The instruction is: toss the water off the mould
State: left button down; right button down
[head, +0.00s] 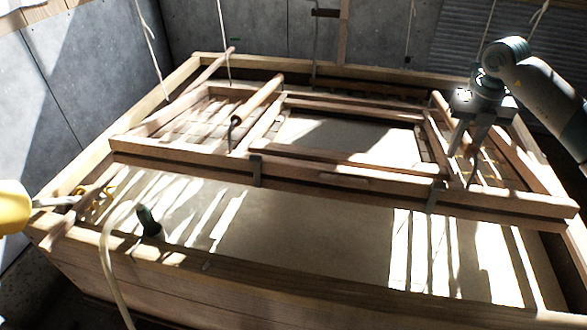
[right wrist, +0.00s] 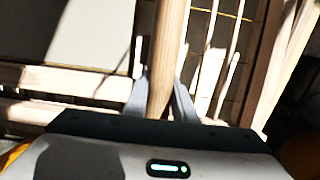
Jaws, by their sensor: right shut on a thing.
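A wooden mould (head: 345,155) lies level over a large vat. Its frame encloses a pale sheet area, lit in part by the sun, which also shows in the right wrist view (right wrist: 85,30). A wooden bar (head: 262,98) slants across its left side. My right gripper (head: 468,168) comes down at the mould's right side. In the right wrist view its grey fingers (right wrist: 158,95) are shut around a round wooden bar (right wrist: 168,50). I cannot pick out my left gripper.
The wooden vat (head: 240,270) surrounds the mould, with striped light across its front part. A hose (head: 108,265) and a dark green nozzle (head: 148,222) are at its front left. A yellow object (head: 12,207) is at the left edge. Ropes (head: 225,45) hang from above.

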jog(key=shift+s+a+f+t+b, duration=0.1)
jog(key=shift+s+f+t+b, duration=0.25)
jog(key=shift+b, duration=0.5)
jog(key=shift+s+f+t+b, duration=0.1)
jog(key=shift+f+t+b, duration=0.15)
jog(key=shift+f+b, duration=0.5)
jog(key=shift+s+a+f+t+b, duration=0.15)
jog(key=shift+f+t+b, duration=0.15)
jog(key=shift+b, duration=0.7)
jog(key=shift+d, duration=0.1)
jog(key=c, duration=1.4)
grip_release()
